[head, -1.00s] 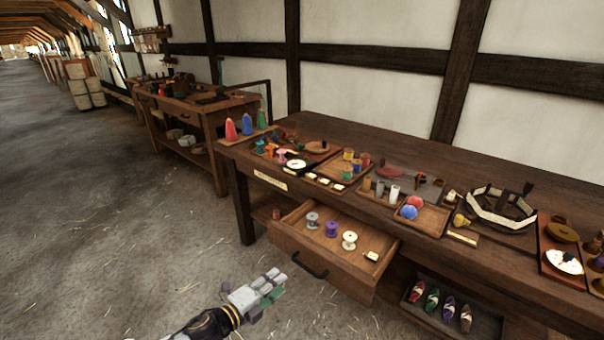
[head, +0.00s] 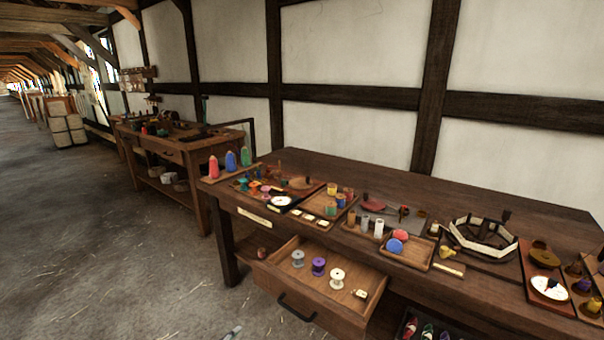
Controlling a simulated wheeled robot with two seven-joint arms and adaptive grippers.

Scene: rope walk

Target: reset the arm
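In the head view only a small light tip (head: 232,332) shows at the bottom edge, apparently part of my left gripper. It is too little to tell whether it is open or shut. It is low over the floor, left of the open drawer (head: 330,318) and apart from it. My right gripper and arm are out of view. The drawer holds a grey spool (head: 298,259), a purple spool (head: 318,266), a white spool (head: 337,279) and a small pale tag (head: 360,294).
The long wooden workbench (head: 400,170) carries trays of spools, cones, balls and an octagonal frame (head: 481,240). The open drawer juts out from its front. A second bench (head: 180,145) stands farther back. The floor (head: 110,260) at left is clear.

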